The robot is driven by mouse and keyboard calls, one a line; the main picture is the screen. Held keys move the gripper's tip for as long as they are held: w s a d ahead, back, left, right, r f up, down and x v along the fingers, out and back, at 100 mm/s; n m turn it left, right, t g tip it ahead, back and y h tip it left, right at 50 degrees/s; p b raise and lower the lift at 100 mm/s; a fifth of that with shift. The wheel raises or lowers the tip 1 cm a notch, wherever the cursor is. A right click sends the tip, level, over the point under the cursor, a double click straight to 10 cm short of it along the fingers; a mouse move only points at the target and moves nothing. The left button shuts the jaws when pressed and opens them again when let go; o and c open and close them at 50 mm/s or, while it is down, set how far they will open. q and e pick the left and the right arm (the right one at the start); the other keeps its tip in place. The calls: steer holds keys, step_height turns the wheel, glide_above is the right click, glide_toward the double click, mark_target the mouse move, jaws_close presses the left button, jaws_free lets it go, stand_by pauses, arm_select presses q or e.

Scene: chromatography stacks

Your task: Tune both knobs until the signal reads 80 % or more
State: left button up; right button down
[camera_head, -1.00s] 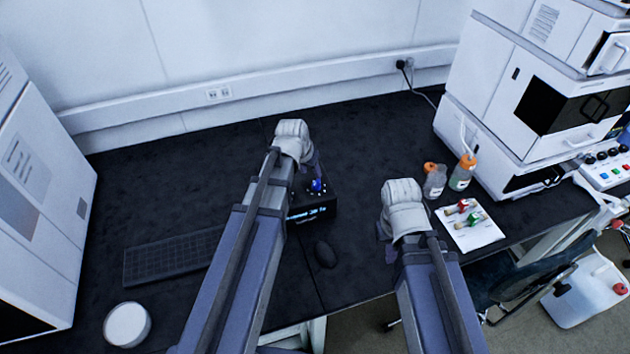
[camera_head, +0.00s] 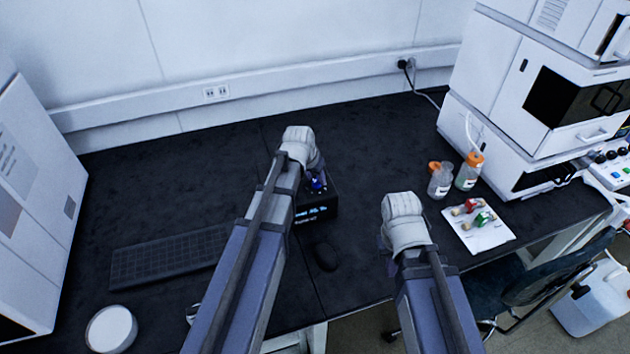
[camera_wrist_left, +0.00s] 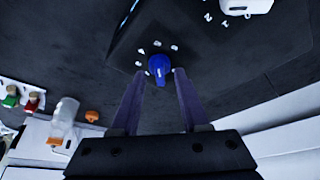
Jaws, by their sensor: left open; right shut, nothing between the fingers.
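A black control box (camera_head: 325,205) with a lit display (camera_head: 312,213) stands mid-desk; its text is too blurred to read. A blue knob (camera_head: 317,182) is on its top, also seen in the left wrist view (camera_wrist_left: 159,68) with white marks around it. My left gripper (camera_wrist_left: 159,72) is open, its fingertips on either side of the blue knob. A pale rounded thing (camera_wrist_left: 245,5) with white marks beside it is cut off by the top of that view; I cannot tell if it is the other knob. My right gripper (camera_head: 386,243) is shut and empty, right of the box, partly hidden by its wrist.
A mouse (camera_head: 325,256) lies in front of the box and a keyboard (camera_head: 165,261) to its left. Instrument stacks (camera_head: 525,110) stand on both sides.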

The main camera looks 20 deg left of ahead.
arm_select(q)
steer(key=shift+c, duration=0.3)
jaws_close()
stand_by(0.5)
steer(key=n, duration=0.1)
steer(key=n+y, duration=0.1)
steer(key=n, duration=0.2)
steer(key=shift+d, duration=0.25)
steer(key=n+y, duration=0.1)
steer(key=n, duration=0.1)
steer(key=n+y, duration=0.1)
steer(key=n, duration=0.1)
steer(key=shift+w+d+n+g, duration=0.1)
steer(key=shift+d+n+g, duration=0.05)
steer(key=shift+n+g, duration=0.2)
